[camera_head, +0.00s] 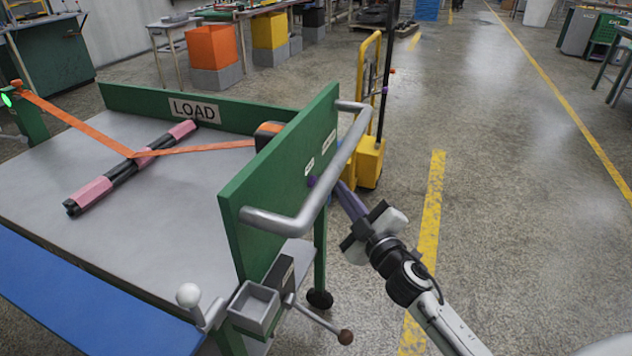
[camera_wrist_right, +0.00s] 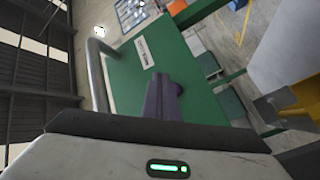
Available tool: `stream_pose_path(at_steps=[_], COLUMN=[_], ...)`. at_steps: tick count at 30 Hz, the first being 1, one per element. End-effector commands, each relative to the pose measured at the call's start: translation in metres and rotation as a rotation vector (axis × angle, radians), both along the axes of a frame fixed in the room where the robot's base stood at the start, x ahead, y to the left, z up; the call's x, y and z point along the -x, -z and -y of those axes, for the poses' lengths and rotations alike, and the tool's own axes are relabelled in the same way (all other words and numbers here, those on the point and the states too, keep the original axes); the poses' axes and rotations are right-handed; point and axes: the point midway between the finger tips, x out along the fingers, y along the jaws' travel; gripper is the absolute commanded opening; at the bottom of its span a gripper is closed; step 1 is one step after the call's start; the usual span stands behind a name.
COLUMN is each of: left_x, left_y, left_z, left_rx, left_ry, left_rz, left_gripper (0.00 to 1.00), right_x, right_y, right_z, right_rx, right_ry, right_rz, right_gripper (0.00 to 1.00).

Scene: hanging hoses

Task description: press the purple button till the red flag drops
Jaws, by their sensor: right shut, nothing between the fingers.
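A small purple button (camera_head: 311,181) sits on the outer face of the green end panel (camera_head: 262,180) of a cart, below small white labels. A grey handle bar (camera_head: 325,185) stands out in front of this face. My right gripper (camera_head: 342,187) has purple fingers, which are together with nothing between them and point at the panel. Their tips come up to the bar, which partly hides them, so I cannot tell if they touch the button. In the right wrist view the fingers (camera_wrist_right: 163,88) point at the green panel (camera_wrist_right: 190,80), and the button is hidden. I see no clear red flag. My left gripper is not in view.
The cart deck (camera_head: 120,235) carries a pink and black roll (camera_head: 130,165) under an orange strap (camera_head: 195,148). A yellow trolley (camera_head: 368,155) stands behind. Floor at right is clear.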

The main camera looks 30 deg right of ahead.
Motion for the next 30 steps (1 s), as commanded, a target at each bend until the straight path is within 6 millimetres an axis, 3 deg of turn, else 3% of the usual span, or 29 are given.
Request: stream_pose_path(at_steps=[9,25,30], left_x=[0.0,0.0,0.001], left_y=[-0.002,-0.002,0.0], left_z=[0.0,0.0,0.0], left_rx=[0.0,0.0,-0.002], left_ry=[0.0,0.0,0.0], left_rz=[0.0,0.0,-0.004], left_gripper=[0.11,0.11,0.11], right_x=[0.02,0.02,0.035], right_y=[0.0,0.0,0.013], right_z=[0.017,0.017,0.021], right_rx=[0.001,0.001,-0.087], right_ry=[0.0,0.0,0.078], right_rz=[0.0,0.0,-0.059], right_gripper=[0.0,0.0,0.0])
